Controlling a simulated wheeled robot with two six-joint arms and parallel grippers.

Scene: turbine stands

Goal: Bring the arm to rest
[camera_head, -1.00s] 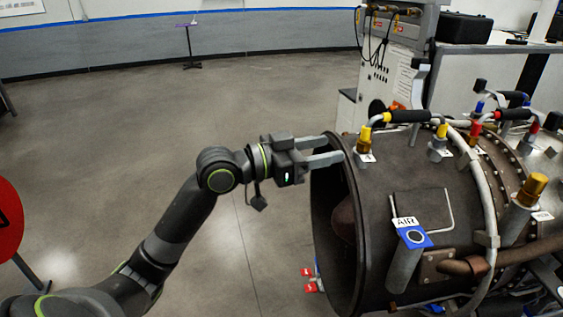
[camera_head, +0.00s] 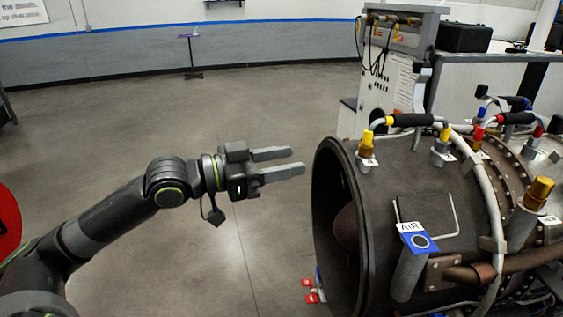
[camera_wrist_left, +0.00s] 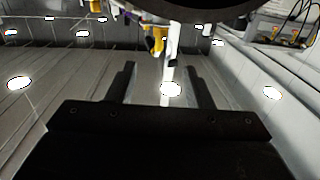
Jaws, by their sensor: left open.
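My left arm (camera_head: 110,215) comes in from the left in the head view and reaches toward the middle. My left gripper (camera_head: 300,162) is open, its two fingers apart with nothing between them. It is in free air, left of the turbine (camera_head: 400,190) and apart from its open round end. In the left wrist view both fingers of the left gripper (camera_wrist_left: 162,85) show, spread and empty. The turbine's dark rim (camera_wrist_left: 200,8) crosses the top of that view. My right gripper is in neither view.
The turbine fills the right side, with yellow-and-black fittings (camera_head: 405,120) on top and a blue AIR label (camera_head: 420,240). A grey control cabinet (camera_head: 392,75) stands behind it. A red round sign (camera_head: 8,220) is at the left edge.

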